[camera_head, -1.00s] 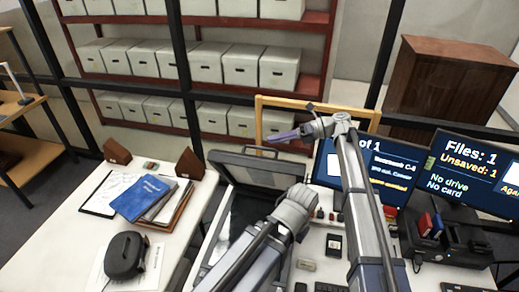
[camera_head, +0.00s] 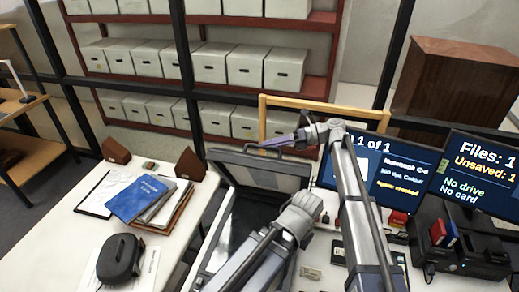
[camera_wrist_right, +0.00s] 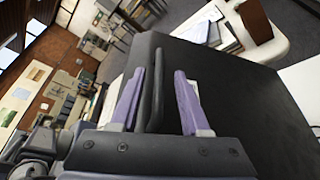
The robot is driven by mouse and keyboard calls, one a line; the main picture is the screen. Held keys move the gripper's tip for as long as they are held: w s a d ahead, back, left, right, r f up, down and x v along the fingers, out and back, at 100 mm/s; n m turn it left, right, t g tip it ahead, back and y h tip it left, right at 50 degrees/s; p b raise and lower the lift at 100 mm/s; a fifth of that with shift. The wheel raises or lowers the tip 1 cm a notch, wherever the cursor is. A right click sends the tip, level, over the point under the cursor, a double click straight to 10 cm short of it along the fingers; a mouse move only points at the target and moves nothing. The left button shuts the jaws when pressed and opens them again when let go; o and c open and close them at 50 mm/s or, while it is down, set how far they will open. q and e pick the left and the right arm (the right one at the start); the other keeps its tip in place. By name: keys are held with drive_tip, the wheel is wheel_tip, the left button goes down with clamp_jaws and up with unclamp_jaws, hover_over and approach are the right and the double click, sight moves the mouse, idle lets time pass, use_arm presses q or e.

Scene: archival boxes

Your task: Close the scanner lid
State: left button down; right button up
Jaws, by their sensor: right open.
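The scanner (camera_head: 214,262) stands on the white desk with its dark-framed lid (camera_head: 232,160) raised and tilted back. Its dark glass bed is partly hidden by my left arm. My right gripper (camera_head: 272,143) is at the lid's upper edge, by its handle. In the right wrist view, the purple fingers of my right gripper (camera_wrist_right: 160,78) are spread open on either side of the dark bar handle (camera_wrist_right: 155,95), with gaps showing. The dark lid panel (camera_wrist_right: 235,90) fills the area right of the fingers. My left arm crosses low over the scanner, and its gripper does not show.
Two monitors (camera_head: 388,165) and a black card dock (camera_head: 462,245) stand right of the scanner. A wooden frame (camera_head: 262,112) rises behind the lid.

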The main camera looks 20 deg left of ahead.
sight(259, 147)
drive_tip(key=shift+b+x, duration=0.35)
drive_tip(key=shift+x, duration=1.65)
clamp_jaws()
